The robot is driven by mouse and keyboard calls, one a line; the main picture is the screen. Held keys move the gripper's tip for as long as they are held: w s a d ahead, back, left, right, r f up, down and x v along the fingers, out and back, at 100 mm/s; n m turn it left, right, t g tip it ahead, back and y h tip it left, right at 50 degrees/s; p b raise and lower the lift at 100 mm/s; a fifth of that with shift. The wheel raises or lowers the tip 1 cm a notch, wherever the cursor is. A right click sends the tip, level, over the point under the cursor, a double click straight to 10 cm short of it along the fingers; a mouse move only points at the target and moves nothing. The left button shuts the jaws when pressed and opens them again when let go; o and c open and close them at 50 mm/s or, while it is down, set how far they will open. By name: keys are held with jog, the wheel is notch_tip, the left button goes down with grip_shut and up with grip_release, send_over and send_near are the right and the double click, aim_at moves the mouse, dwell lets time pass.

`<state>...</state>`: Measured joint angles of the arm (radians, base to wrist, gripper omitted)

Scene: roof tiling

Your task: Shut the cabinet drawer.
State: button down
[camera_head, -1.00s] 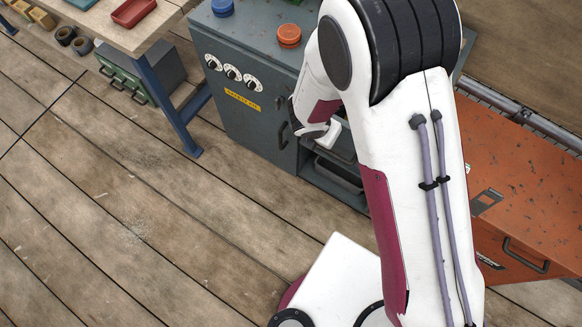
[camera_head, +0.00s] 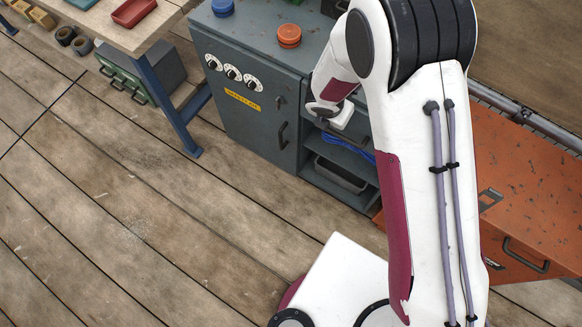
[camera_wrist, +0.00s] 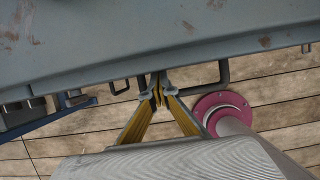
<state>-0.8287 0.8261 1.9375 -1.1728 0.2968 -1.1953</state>
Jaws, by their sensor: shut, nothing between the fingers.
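The grey-blue cabinet (camera_head: 232,115) stands at the top centre of the head view. Its drawer front (camera_head: 357,127) is at the upper right of its face, above an open shelf, and looks about level with the face. My wrist hides much of it, so any small gap cannot be told. In the wrist view, my gripper (camera_wrist: 157,90) has its yellow fingers shut together, empty, at the edge of the cabinet (camera_wrist: 150,45). A dark handle (camera_wrist: 207,82) is just right of the fingers. The fingertips are hidden in the head view; touching cannot be told.
A cabinet door handle (camera_head: 282,135) sticks out left of the shelves. Below the drawer are a blue coiled thing (camera_head: 348,147) and a black bin (camera_head: 340,175). An orange chest (camera_head: 535,200) stands at right, a workbench (camera_head: 125,30) at left. The wooden floor in front is clear.

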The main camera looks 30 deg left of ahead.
jog(key=shift+w+r, duration=0.3)
jog(key=shift+w, duration=0.1)
jog(key=s+v, duration=0.1)
jog(key=v, duration=0.8)
jog(key=shift+r, duration=0.2)
jog(key=shift+s, duration=0.1)
dwell(0.6)
